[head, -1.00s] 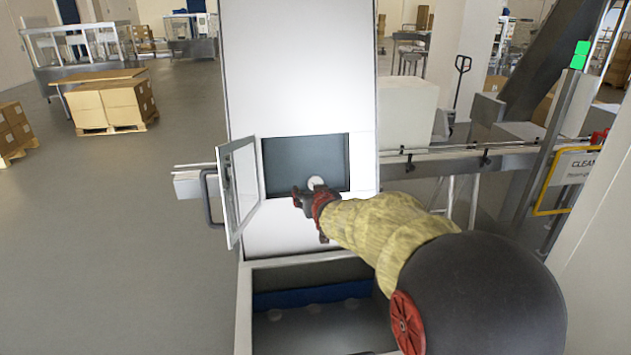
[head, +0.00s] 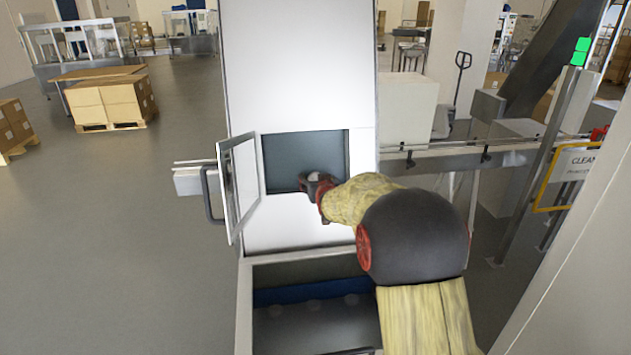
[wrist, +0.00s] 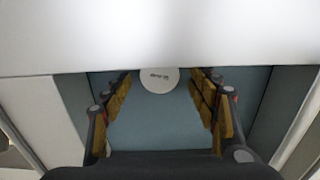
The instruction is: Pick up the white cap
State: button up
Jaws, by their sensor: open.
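The white cap (wrist: 159,80) is a small round disc with dark print. It lies inside the machine's dark recess (head: 285,160), on its blue-grey floor. In the wrist view it shows between and just beyond my open fingers, with its top edge near the white panel's lower edge. My gripper (wrist: 161,95) is open, with yellowish pads on both sides and nothing held between them.
The recess's small hinged door (head: 240,185) stands open on the left. The white machine front (head: 298,70) surrounds the opening. Below is an open bin (head: 310,320) with several faint round shapes. A conveyor (head: 450,158) runs behind on the right.

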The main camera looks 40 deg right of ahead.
jog(key=c, duration=0.3)
jog(key=c, duration=0.6)
jog(key=shift+r, duration=0.1)
